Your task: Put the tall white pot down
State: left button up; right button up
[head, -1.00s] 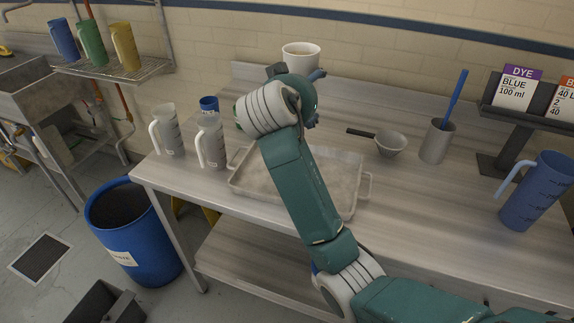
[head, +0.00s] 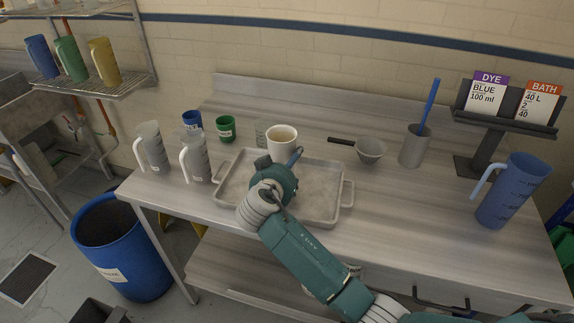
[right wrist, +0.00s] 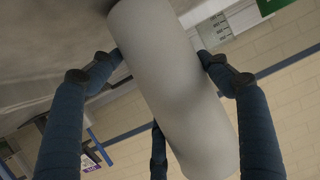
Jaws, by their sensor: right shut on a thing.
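The tall white pot (head: 282,138) is upright at the far edge of the grey metal tray (head: 346,196), with brownish contents or a brownish inside at its mouth. My right gripper (head: 283,160) is shut around the pot from the near side, and my wrist hides its lower part. In the right wrist view the pot (right wrist: 172,90) is a long white cylinder between the blue fingers. I cannot tell whether its base touches the tray. My left gripper is not in view.
Two pale jugs (head: 152,148) (head: 196,158), a blue cup (head: 192,119), a green cup (head: 225,128) and a clear beaker (head: 261,135) stand left of the pot. The bench's right front is clear.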

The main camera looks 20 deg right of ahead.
jog(key=shift+f, duration=0.15)
jog(key=shift+f, duration=0.15)
jog(key=o, duration=1.6)
